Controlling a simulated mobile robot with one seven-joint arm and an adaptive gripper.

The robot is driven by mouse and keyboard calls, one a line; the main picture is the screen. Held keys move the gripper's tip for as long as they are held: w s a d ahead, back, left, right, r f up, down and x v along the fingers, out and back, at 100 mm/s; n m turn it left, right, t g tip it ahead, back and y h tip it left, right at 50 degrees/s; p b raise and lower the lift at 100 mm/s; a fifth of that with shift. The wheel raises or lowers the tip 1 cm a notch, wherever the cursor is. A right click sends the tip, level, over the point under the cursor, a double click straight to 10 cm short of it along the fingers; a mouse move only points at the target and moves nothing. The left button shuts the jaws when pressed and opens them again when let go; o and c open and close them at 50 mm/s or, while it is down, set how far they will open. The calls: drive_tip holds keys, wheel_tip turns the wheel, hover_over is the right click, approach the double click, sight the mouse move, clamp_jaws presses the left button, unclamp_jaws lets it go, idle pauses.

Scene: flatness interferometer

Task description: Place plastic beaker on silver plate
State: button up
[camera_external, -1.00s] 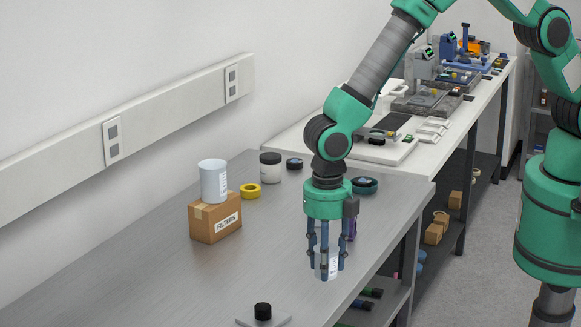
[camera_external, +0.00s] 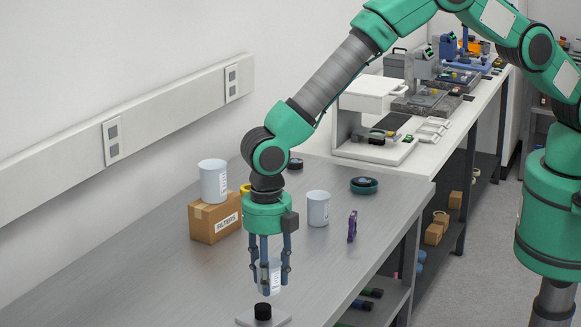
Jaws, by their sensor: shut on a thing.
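My gripper (camera_external: 268,279) points down and is shut on a small pale translucent plastic beaker (camera_external: 273,271) with a white label. The fingers partly cover it. It is upright and sits just behind the silver plate in the picture; its height above the table is hard to tell. The silver plate (camera_external: 284,319) is a thin flat square at the bottom of the view, near the table's front edge. A small black cylinder (camera_external: 263,312) stands on it.
A white cup (camera_external: 213,180) stands on a cardboard FILTERS box (camera_external: 215,226) at left. Another white cup (camera_external: 318,208), a purple item (camera_external: 352,226) and a teal ring (camera_external: 364,185) stand behind on the grey table (camera_external: 150,285). The table left of the plate is clear.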

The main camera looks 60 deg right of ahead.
drive_tip(key=shift+w+a+f, duration=0.1)
drive_tip(key=shift+w+a, duration=0.45)
drive_tip(key=shift+a, duration=0.05)
drive_tip(key=shift+f, duration=0.1)
drive_tip(key=shift+f+p, duration=0.45)
drive_tip(key=shift+f, duration=1.2)
drive_tip(key=shift+f, duration=0.1)
drive_tip(key=o, duration=0.8)
wheel_tip(320, 180, up, 12)
drive_tip(key=shift+r+b, duration=0.15)
drive_tip(key=shift+b, duration=0.65)
